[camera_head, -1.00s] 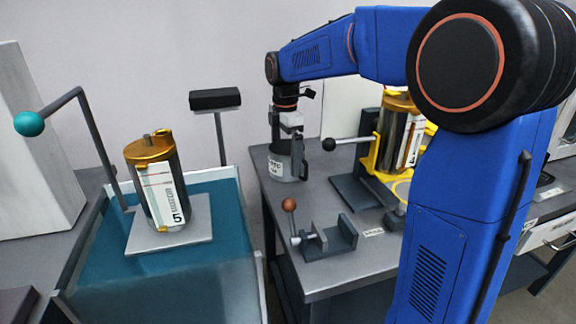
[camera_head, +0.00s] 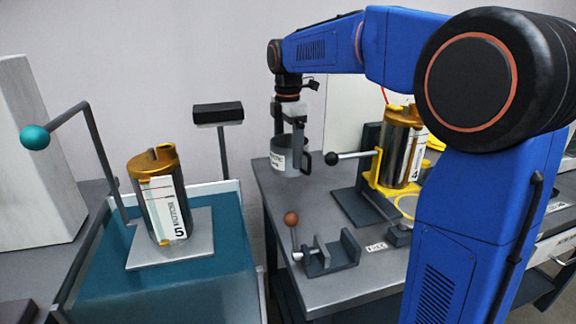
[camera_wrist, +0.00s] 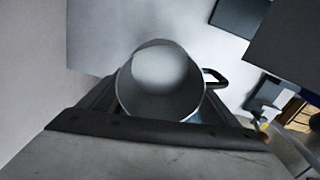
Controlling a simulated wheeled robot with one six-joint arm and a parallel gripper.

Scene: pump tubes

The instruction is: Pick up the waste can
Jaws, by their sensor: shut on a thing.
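The waste can (camera_head: 289,157) is a grey cylinder with a white label and a dark side handle. It hangs upright from my gripper (camera_head: 290,124), above the back left part of the grey table. My gripper is shut on it near its rim. In the wrist view the can (camera_wrist: 160,85) shows from above between the dark fingers (camera_wrist: 160,120), with its handle at the right. Its inside looks pale, and I see no contents.
Right of the can stands a metal cylinder with gold ends (camera_head: 401,150) in a yellow holder, with a black-knobbed lever (camera_head: 333,158) reaching toward the can. A clamp with a brown knob (camera_head: 325,252) sits in front. Left is a teal tank (camera_head: 215,285) carrying cylinder 5 (camera_head: 160,200).

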